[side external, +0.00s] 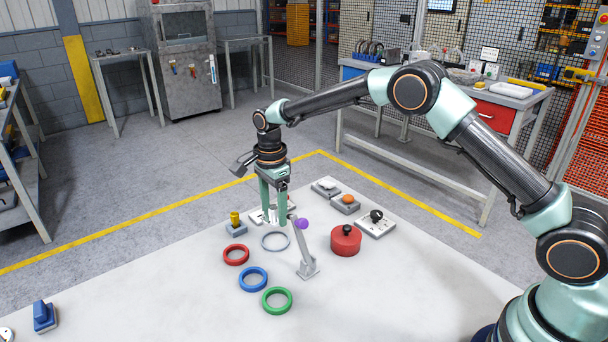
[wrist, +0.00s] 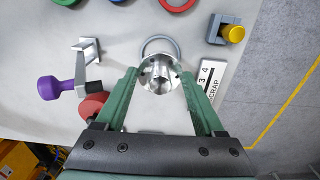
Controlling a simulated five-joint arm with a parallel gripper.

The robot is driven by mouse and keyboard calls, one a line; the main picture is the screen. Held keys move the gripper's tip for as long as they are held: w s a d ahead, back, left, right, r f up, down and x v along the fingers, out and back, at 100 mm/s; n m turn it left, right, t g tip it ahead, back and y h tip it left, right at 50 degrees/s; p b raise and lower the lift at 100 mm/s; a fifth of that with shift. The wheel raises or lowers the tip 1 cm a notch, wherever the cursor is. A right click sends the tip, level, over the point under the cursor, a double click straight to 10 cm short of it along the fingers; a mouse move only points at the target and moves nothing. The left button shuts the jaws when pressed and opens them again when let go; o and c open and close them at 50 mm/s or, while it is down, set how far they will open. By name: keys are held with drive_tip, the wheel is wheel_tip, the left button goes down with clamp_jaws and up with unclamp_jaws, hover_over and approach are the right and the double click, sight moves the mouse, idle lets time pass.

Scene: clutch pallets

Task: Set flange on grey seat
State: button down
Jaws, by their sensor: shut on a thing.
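The flange (wrist: 160,73) is a shiny metal round piece with a raised hub and small holes, seen in the wrist view between my fingertips. My gripper (side external: 273,224) is shut on it, and it also shows in the wrist view (wrist: 159,75). The grey seat (side external: 275,241) looks like a grey ring on the white table. In the wrist view the grey seat (wrist: 157,40) shows partly behind the flange, which covers its near part. In the side view my fingers point down just behind the ring. The flange's exact height over the table cannot be told.
Red (side external: 236,255), blue (side external: 253,279) and green (side external: 277,300) rings lie in front. A lever with a purple knob (side external: 302,223) and a red cylinder (side external: 346,242) stand to the right. A block with a yellow piece (side external: 235,220) is left.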

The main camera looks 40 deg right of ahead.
sight(273, 207)
drive_tip(key=shift+f, duration=2.9)
drive_tip(key=shift+f, duration=0.4)
drive_tip(key=shift+c, duration=1.4)
unclamp_jaws()
drive_tip(key=shift+r, duration=5.5)
